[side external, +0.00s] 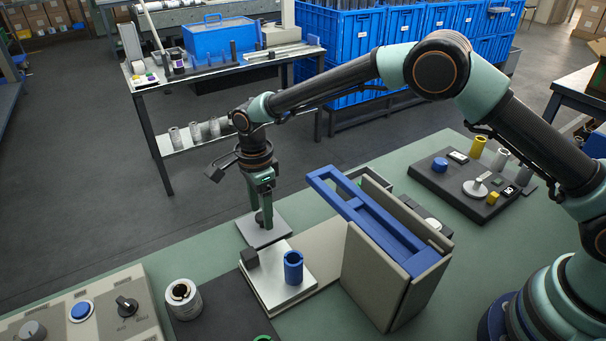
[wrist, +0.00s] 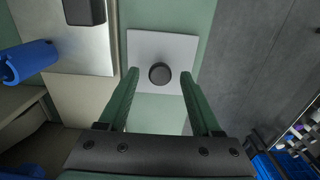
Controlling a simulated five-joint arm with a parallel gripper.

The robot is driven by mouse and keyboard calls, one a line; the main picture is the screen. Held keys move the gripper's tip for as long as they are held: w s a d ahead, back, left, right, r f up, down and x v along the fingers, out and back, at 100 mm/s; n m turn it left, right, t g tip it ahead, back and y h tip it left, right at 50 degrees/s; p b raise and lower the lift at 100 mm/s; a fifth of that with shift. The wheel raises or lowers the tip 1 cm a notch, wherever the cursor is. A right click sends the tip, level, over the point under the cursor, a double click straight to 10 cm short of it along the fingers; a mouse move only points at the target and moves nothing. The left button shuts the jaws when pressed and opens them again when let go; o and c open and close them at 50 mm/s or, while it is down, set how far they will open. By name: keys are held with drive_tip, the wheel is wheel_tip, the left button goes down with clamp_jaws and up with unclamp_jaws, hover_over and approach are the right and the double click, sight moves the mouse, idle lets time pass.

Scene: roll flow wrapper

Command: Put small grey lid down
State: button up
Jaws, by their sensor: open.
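The small grey lid (side external: 277,225) is a flat, light grey square plate with a round dark knob on top. It lies flat near the far edge of the green table, and shows whole in the wrist view (wrist: 146,50). My gripper (side external: 262,222) points down over it. In the wrist view my gripper (wrist: 159,74) has its two green fingers spread, one on each side of the knob, with a visible gap to it on both sides. The lid's underside is hidden.
Beside the lid, a metal plate (side external: 275,291) carries a blue cylinder (side external: 293,267) and a dark block (side external: 250,258). A beige box (side external: 379,285) with a blue frame (side external: 365,218) stands to the right. A control panel (side external: 85,320) is front left. Green table shows around the lid.

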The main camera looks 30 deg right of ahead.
sight(261, 215)
drive_tip(key=s+d+r+n+t, duration=0.15)
drive_tip(key=d+r, duration=0.25)
drive_tip(key=r, duration=0.6)
drive_tip(key=s+d+r+n, duration=0.1)
drive_tip(key=d+r+n, duration=0.2)
drive_tip(key=r, duration=0.6)
drive_tip(key=s+d+r+n+t, duration=0.1)
drive_tip(key=s+d+r+n, duration=0.25)
drive_tip(key=s+d, duration=0.2)
drive_tip(key=s+d+r+n+t, duration=0.2)
drive_tip(key=s+d+n, duration=0.25)
drive_tip(key=d, duration=0.25)
drive_tip(key=s+d+f+n+t, duration=0.1)
drive_tip(key=s+d+f+n, duration=0.1)
drive_tip(key=s+d+n, duration=0.2)
drive_tip(key=s+n, duration=0.1)
drive_tip(key=s, duration=0.2)
drive_tip(key=shift+s+d+f, duration=0.25)
drive_tip(key=shift+f, duration=0.15)
